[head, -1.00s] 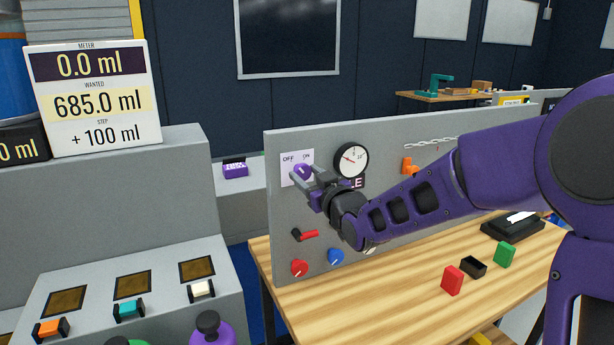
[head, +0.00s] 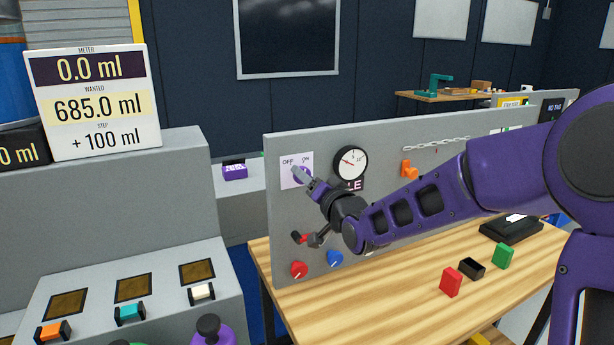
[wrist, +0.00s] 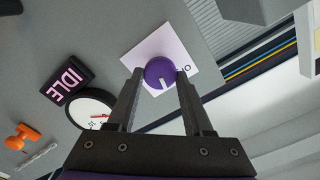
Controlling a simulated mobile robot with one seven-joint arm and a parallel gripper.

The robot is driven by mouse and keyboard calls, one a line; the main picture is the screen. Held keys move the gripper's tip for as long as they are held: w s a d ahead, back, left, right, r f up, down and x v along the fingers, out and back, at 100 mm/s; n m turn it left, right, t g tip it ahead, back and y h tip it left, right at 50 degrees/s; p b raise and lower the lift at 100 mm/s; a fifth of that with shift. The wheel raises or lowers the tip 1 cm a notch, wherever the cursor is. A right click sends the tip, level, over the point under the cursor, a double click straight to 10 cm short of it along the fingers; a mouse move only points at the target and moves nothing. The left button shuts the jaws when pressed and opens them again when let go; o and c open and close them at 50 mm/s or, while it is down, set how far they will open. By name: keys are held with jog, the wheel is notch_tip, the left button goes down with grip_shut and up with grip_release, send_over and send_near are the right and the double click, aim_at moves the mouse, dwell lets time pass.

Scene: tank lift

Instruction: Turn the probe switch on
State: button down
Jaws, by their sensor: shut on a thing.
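The probe switch is a purple round knob (wrist: 160,72) with a white mark, on a white plate (head: 286,181) lettered OFF and ON. The plate is at the left end of the grey upright panel. My gripper (wrist: 160,73) has one finger on each side of the knob and is shut on it. In the head view the knob (head: 303,176) is partly hidden by my fingers.
A round gauge (head: 350,162) and a dark IDLE sign (wrist: 68,80) are beside the plate. Below are a red lever (head: 299,237), a red knob (head: 299,270) and a blue knob (head: 335,258). Red and green blocks lie on the wooden table (head: 400,295).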

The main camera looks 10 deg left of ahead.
jog(key=m+p, duration=0.1)
jog(key=m, duration=0.4)
jog(key=shift+f+p, duration=0.1)
jog(key=shift+p, duration=0.2)
dwell(0.4)
jog(key=shift+c, duration=1.5)
grip_release()
jog(key=shift+d, duration=0.1)
jog(key=v, duration=1.7)
jog(key=shift+s+p, duration=0.15)
jog(key=shift+p, duration=0.15)
jog(key=shift+d, duration=0.15)
